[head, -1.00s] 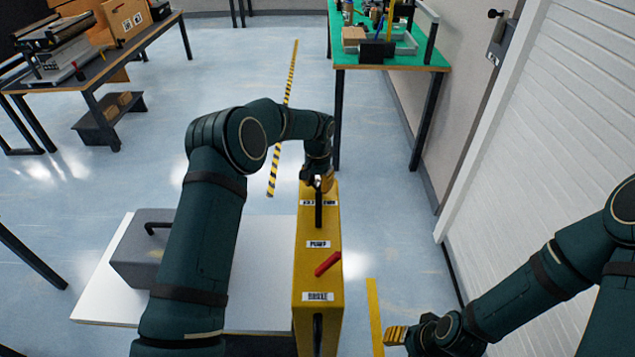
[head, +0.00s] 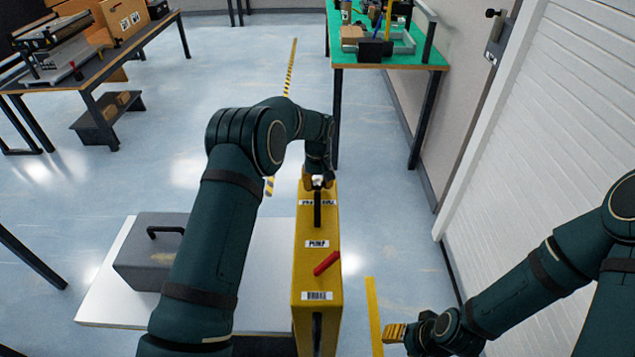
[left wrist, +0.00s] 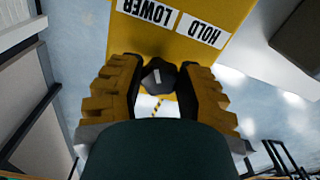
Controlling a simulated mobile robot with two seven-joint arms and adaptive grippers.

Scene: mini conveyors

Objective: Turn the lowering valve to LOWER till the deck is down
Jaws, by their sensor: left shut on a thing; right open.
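The yellow pump stand (head: 303,275) stands upright in the middle of the head view. My left gripper (head: 318,182) is at the far end of its top. In the left wrist view, my left gripper (left wrist: 160,95) is shut on the dark valve knob (left wrist: 158,72), which has a white mark. The LOWER label (left wrist: 150,10) and the HOLD label (left wrist: 203,30) show upside down beside the knob. I cannot tell which one the mark points at. The white deck (head: 105,300) lies left of the stand, partly hidden by my left arm. My right gripper (head: 394,333) is open and empty.
A grey case (head: 150,262) with a black handle sits on the deck. A red lever (head: 327,263) sticks up from the stand's top. A green-topped table (head: 400,58) is at the back, and a white shutter is at the right. Floor beyond the deck is clear.

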